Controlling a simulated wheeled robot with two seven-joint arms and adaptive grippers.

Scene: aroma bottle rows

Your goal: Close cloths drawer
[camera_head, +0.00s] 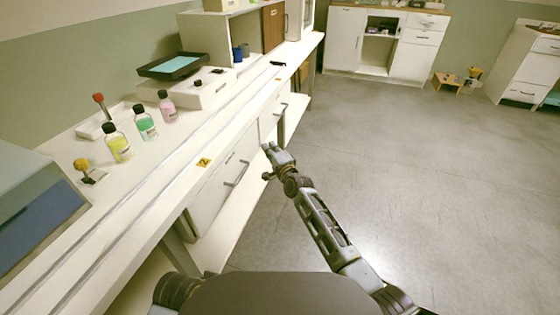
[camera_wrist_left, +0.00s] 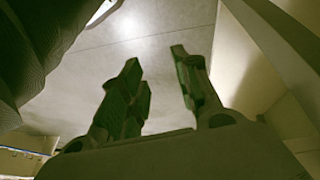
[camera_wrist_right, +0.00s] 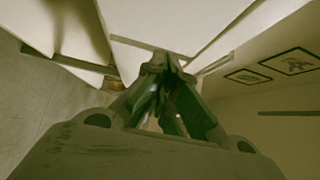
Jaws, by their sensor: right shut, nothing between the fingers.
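Under the long white bench, a near front with a bar handle (camera_head: 237,173) and a farther front with a handle (camera_head: 281,107) face the floor aisle. No label tells which is the cloths drawer, and no cloths show. I cannot tell how far either front stands out. My right gripper (camera_head: 270,160) is shut and empty, low beside these fronts. In the right wrist view its fingertips (camera_wrist_right: 167,64) meet close to pale panels; contact is unclear. My left gripper is out of the head view; in the left wrist view its fingers (camera_wrist_left: 154,60) are apart and empty.
Bottles with yellow (camera_head: 118,148), green (camera_head: 146,124) and pink (camera_head: 167,107) liquid stand on the bench top. A black tray (camera_head: 160,72) sits farther back. The grey floor (camera_head: 400,160) to the right is open. White cabinets (camera_head: 342,42) stand at the far wall.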

